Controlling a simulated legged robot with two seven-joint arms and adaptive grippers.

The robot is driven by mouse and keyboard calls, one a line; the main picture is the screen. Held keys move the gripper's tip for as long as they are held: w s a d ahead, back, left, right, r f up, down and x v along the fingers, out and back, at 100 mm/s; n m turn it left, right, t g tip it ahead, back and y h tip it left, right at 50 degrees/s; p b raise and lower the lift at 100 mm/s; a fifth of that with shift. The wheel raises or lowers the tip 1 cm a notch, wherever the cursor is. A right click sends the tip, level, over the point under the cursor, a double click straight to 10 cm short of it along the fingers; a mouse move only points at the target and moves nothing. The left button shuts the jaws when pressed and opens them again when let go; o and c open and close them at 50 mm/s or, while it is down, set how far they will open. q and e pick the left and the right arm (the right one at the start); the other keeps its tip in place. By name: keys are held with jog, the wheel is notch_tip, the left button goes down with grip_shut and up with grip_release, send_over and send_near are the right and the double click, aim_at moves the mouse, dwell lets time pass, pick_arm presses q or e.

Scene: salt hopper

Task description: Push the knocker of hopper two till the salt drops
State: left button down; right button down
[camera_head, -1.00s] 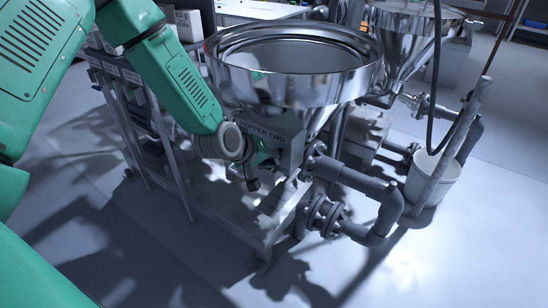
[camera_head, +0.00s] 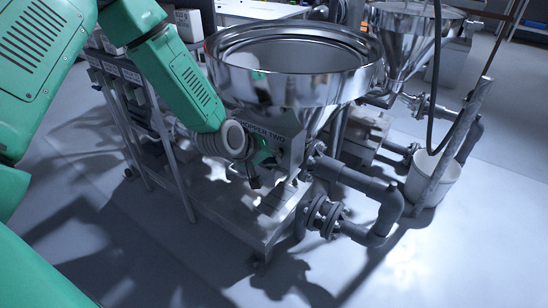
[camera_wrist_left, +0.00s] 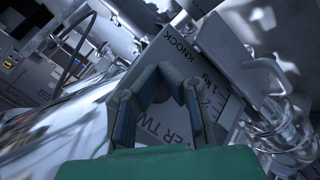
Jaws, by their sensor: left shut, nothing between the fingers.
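Hopper two is the large shiny steel funnel (camera_head: 300,92) in the middle of the head view. A grey plate lettered HOPPER TWO (camera_head: 290,148) is on its lower front. The plate fills the middle of the left wrist view, with the word KNOCK (camera_wrist_left: 183,44) and a dark round patch (camera_wrist_left: 160,92) seen between my fingers. I cannot tell whether this patch is the knocker. My left gripper (camera_head: 264,160) is shut and empty, close in front of the plate; its fingertips (camera_wrist_left: 163,68) meet over it. I cannot tell whether they touch. No falling salt shows. My right gripper is not in view.
A second steel funnel (camera_head: 405,35) stands behind on the right. Grey pipes (camera_head: 350,178) run out to the right of hopper two. A white bucket (camera_head: 432,180) and a leaning post are further right. A rack (camera_head: 135,100) is behind my left arm.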

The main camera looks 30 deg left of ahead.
pick_arm(q)
jog(key=shift+r, duration=0.1)
jog(key=shift+s+a+f+p, duration=0.1)
jog(key=shift+s+a+p, duration=0.15)
jog(key=shift+s, duration=0.35)
jog(key=shift+s+a+f+p, duration=0.1)
jog(key=shift+s+a, duration=0.15)
jog(key=shift+s, duration=0.3)
jog(key=shift+s, duration=0.1)
jog(key=s, duration=0.2)
jog(key=s+p, duration=0.1)
jog(key=s, duration=0.1)
jog(key=shift+s+a, duration=0.2)
jog(key=shift+s, duration=0.2)
